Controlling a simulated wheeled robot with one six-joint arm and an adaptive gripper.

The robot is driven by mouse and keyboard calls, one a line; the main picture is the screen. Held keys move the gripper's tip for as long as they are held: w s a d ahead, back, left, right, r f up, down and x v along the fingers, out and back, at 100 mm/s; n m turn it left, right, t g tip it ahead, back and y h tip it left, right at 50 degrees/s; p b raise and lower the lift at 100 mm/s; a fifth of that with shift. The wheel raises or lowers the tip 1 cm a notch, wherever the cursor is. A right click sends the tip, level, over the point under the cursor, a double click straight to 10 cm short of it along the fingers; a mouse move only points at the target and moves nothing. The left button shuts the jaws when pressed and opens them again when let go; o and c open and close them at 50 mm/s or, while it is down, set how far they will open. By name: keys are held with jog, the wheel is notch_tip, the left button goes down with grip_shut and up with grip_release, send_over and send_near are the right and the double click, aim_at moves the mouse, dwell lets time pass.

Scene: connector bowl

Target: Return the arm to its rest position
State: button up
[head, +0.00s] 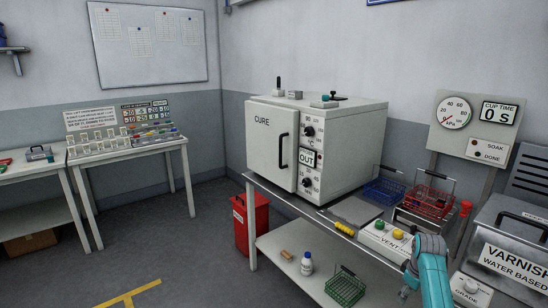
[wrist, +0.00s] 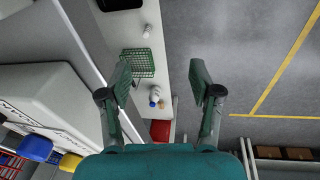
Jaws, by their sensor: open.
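My gripper (wrist: 160,66) is open in the wrist view, its two dark green fingers spread wide with nothing between them. It hangs over the scene, with the lower shelf and grey floor seen beyond the fingers. In the head view, a teal and grey part of my arm (head: 432,272) shows at the lower right, in front of the bench with the vent panel. The fingers cannot be made out in the head view.
The CURE oven (head: 318,145) stands on the bench, with a blue basket (head: 384,190) and red basket (head: 430,201) to its right. The varnish tank (head: 510,250) is close to my arm. A green basket (head: 345,287) and bottle (head: 306,264) are on the lower shelf. Floor at left is clear.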

jog(key=s+a+f+m+t, duration=0.1)
jog(key=s+a+f+t, duration=0.1)
jog(key=s+a+f, duration=0.55)
jog(key=s+a+f+m+t, duration=0.15)
jog(key=s+f, duration=0.25)
jog(key=f, duration=0.7)
jog(key=s+a+f+t, duration=0.1)
jog(key=s+a+f, duration=0.25)
jog(key=s, duration=0.55)
jog(key=s+a+f+t, duration=0.2)
jog(key=s+a, duration=0.3)
jog(key=s, duration=0.4)
jog(key=s+a+r+m+t, duration=0.2)
jog(key=s+a+r, duration=0.1)
jog(key=s, duration=0.8)
jog(key=s+a+r+m+t, duration=0.1)
jog(key=s+a+r+t, duration=0.1)
jog(key=s+r, duration=0.8)
jog(key=s+a+r+m+t, duration=0.1)
jog(key=s+a+r+t, duration=0.1)
jog(key=s+r, duration=0.9)
notch_tip(320, 180, up, 6)
jog(key=shift+s+a+r+y, duration=0.1)
jog(key=shift+s+a+y, duration=0.2)
jog(key=shift+y, duration=0.1)
